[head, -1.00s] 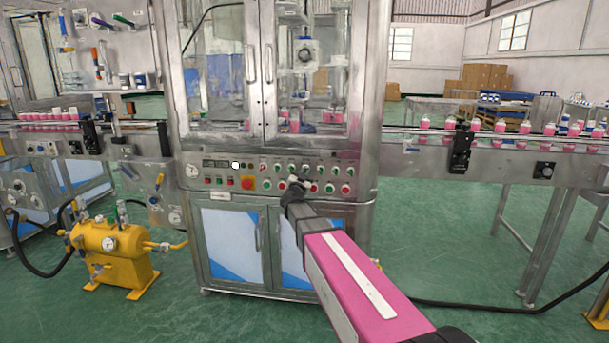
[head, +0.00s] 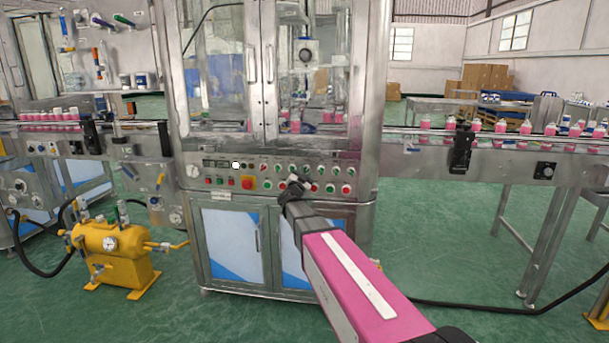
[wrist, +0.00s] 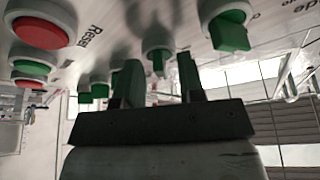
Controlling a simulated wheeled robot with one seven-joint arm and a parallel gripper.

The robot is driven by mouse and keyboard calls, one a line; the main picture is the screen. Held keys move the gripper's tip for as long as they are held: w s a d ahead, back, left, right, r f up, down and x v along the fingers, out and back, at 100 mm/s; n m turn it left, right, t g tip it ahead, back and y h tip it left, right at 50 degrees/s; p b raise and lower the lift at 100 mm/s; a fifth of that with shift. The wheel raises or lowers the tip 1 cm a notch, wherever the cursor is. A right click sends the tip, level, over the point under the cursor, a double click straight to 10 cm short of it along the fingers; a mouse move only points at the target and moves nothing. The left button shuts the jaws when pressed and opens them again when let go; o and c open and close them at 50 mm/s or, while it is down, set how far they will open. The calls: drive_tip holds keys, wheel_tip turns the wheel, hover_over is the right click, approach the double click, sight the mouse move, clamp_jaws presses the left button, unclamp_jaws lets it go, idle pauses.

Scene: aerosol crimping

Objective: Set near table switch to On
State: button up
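The control panel (head: 215,173) of the steel machine carries rows of buttons and green switches. My gripper (head: 299,184) is close against its lower middle in the head view. In the wrist view my gripper (wrist: 158,78) is open, with two dark fingers apart. A green switch knob (wrist: 158,62) shows between and beyond the fingertips; contact cannot be told. A larger green switch knob (wrist: 230,32) is to its right, pointing downward in the picture. No label reading "near table" is legible, so I cannot tell which switch it is.
A red button (wrist: 42,32), with "Reset" printed beside it, and several green buttons are left of the fingers. A red emergency button (head: 247,183) is left of my gripper. Conveyors with pink bottles run on both sides. A yellow tank (head: 112,262) stands at left.

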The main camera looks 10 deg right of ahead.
drive_tip(key=v, duration=1)
drive_tip(key=shift+s+a+f, duration=0.2)
drive_tip(key=shift+s, duration=0.1)
drive_tip(key=shift+f, duration=0.1)
